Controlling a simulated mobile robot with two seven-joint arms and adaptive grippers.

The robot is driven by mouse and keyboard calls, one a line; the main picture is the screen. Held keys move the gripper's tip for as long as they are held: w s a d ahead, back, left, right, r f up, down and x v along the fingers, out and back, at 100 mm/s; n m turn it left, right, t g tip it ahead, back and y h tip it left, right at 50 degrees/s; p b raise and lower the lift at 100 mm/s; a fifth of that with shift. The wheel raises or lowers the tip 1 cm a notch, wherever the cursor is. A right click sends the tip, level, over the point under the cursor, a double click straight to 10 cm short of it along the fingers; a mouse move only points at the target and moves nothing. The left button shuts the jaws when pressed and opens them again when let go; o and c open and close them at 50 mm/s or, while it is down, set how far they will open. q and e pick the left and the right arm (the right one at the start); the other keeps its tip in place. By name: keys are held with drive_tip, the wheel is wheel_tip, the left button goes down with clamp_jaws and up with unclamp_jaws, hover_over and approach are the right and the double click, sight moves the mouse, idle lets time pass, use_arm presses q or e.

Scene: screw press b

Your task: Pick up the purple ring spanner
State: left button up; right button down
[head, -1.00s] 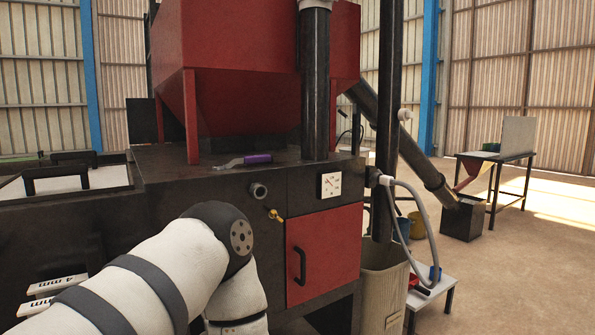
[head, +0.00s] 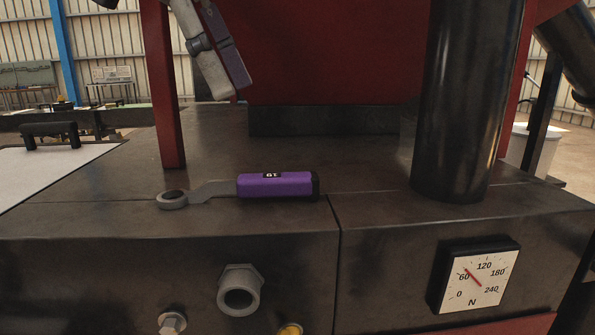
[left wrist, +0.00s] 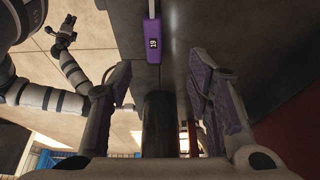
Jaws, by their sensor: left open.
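The purple ring spanner (head: 277,186) lies flat on the dark top of the press, near its front edge. Its grey ring end (head: 173,199) points left and its black-capped handle end points right. My left gripper (head: 234,88) is open and empty, above and behind the spanner in the head view, apart from it. In the left wrist view the purple handle (left wrist: 153,30) shows beyond the open fingers, near the top of the picture. My right gripper (left wrist: 64,27) shows small and far off in the left wrist view; its jaws are too small to judge.
A red leg (head: 163,90) stands behind the spanner's ring end, and a thick black column (head: 455,100) stands to the right of the handle. The front face carries a dial (head: 474,276) and a hex fitting (head: 240,290). The top around the spanner is clear.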

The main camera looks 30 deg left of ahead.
use_arm(q)
hover_over(264, 176)
drive_tip(key=s+a, duration=0.1)
drive_tip(key=a, duration=0.1)
wheel_tip(264, 176, down, 5)
drive_tip(key=shift+s+a+f+b, duration=0.15)
drive_tip(key=shift+f+b, duration=0.05)
drive_tip(key=shift+b, duration=0.2)
drive_tip(key=b+x, duration=0.1)
drive_tip(key=x, duration=0.5)
drive_tip(key=shift+f, duration=0.1)
use_arm(e)
drive_tip(key=shift+g, duration=0.6)
drive_tip(key=s+f, duration=0.2)
drive_tip(key=s, duration=0.1)
drive_tip(key=shift+s+f, duration=0.15)
use_arm(q)
clamp_jaws()
